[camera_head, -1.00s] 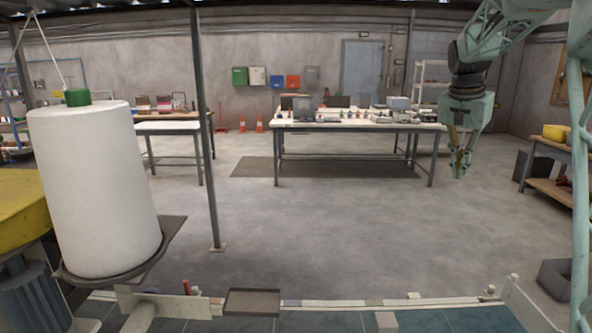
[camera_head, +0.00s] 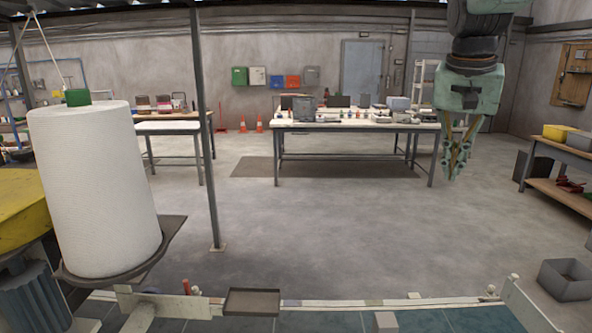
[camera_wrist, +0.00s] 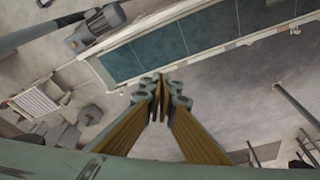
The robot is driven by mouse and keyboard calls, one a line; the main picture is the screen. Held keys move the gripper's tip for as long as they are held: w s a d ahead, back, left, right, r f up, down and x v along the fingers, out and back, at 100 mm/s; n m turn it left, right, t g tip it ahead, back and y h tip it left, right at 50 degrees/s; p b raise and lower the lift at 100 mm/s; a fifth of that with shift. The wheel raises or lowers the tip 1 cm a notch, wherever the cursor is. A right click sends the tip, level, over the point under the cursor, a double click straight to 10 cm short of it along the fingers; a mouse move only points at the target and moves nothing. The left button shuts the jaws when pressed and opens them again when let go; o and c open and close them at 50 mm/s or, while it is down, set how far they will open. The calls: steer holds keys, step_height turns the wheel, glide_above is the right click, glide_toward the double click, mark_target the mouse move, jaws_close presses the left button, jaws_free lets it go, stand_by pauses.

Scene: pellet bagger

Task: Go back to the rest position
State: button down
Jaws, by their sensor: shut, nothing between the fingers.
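My gripper (camera_head: 452,178) hangs at the right of the head view, fingers pointing down, in the air. Its fingertips are together and hold nothing. In the wrist view the closed fingers (camera_wrist: 160,80) show in the middle, with the floor and a blue-green panelled strip beyond them. Nothing touches the gripper.
A large white roll (camera_head: 100,190) stands on a dark round plate at left. A grey post (camera_head: 209,130) rises beside it. A workbench with several items (camera_head: 350,125) stands at the back. A wooden shelf bench (camera_head: 565,170) is at right. The middle floor (camera_head: 330,220) is clear.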

steer(key=s+a+n, duration=0.2)
steer(key=s+a, duration=0.3)
steer(key=s, duration=0.5)
steer(key=s+a+n, duration=0.1)
steer(key=s+a, duration=0.4)
steer(key=s, duration=0.5)
steer(key=s+a+f+n, duration=0.1)
steer(key=s+f, duration=0.1)
steer(key=s, duration=0.4)
steer(key=s+a+f+n+y, duration=0.1)
steer(key=s+a+f, duration=0.1)
steer(key=s, duration=0.5)
steer(key=s+a+f+n+t, duration=0.1)
steer(key=s+a+f, duration=0.1)
steer(key=s+f, duration=0.2)
steer(key=s, duration=0.2)
steer(key=shift+s+a+f+n+y, duration=0.15)
steer(key=shift+s+f+n+y, duration=0.1)
steer(key=shift+s+n+y, duration=0.05)
